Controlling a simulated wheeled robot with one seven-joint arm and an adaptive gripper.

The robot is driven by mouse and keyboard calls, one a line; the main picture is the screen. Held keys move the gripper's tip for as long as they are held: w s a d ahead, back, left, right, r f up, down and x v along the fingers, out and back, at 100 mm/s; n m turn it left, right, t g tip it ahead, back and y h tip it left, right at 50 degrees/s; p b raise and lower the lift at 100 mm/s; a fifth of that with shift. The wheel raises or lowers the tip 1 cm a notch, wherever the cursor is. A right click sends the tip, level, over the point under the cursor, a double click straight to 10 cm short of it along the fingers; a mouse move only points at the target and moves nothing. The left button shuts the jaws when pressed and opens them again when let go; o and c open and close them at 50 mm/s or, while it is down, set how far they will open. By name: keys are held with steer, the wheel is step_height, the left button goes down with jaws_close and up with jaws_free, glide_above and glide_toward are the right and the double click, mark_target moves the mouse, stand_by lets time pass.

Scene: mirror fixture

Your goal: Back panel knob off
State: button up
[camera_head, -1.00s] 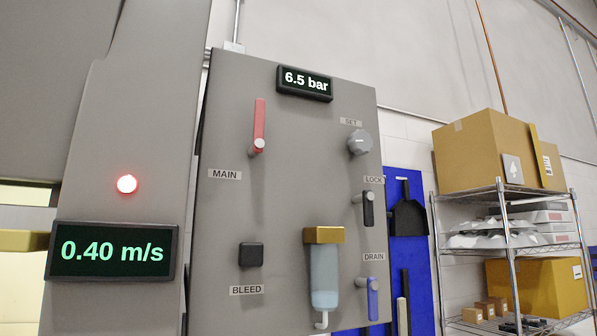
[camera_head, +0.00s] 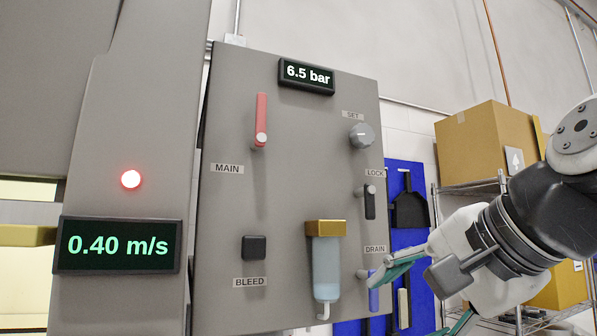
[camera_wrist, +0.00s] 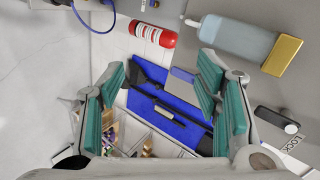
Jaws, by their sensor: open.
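The grey panel (camera_head: 225,250) carries a round grey knob (camera_head: 361,135) under the SET label, with a pale mark on its face. A red MAIN lever (camera_head: 261,115) points up. The black LOCK lever (camera_head: 369,203) hangs down; it also shows in the wrist view (camera_wrist: 278,120). The blue DRAIN lever (camera_head: 373,298) hangs down, partly covered by a finger. A black square BLEED button (camera_head: 254,247) sits lower left. My gripper (camera_head: 408,306) is open and empty, low at the panel's right edge in front of the DRAIN lever. Its spread green-padded fingers show in the wrist view (camera_wrist: 163,85).
A clear bowl with gold cap (camera_head: 325,228) sticks out of the panel near my gripper. The panel display (camera_head: 307,75) reads 6.5 bar. At left are a lit red lamp (camera_head: 131,179) and a 0.40 m/s display (camera_head: 118,246). A blue tool board (camera_head: 405,175) and loaded shelf stand right.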

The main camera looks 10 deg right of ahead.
step_height(320, 180, up, 14)
steer(key=w+d+m+t+y, duration=0.1)
steer(key=d+m+t, duration=0.15)
steer(key=m, duration=0.35)
steer(key=m+t, duration=0.4)
steer(key=m, duration=0.2)
glide_toward(365, 133)
steer(key=p+x, duration=0.2)
steer(key=x, duration=0.8)
steer(key=shift+w, duration=0.2)
steer(key=c, duration=1.2)
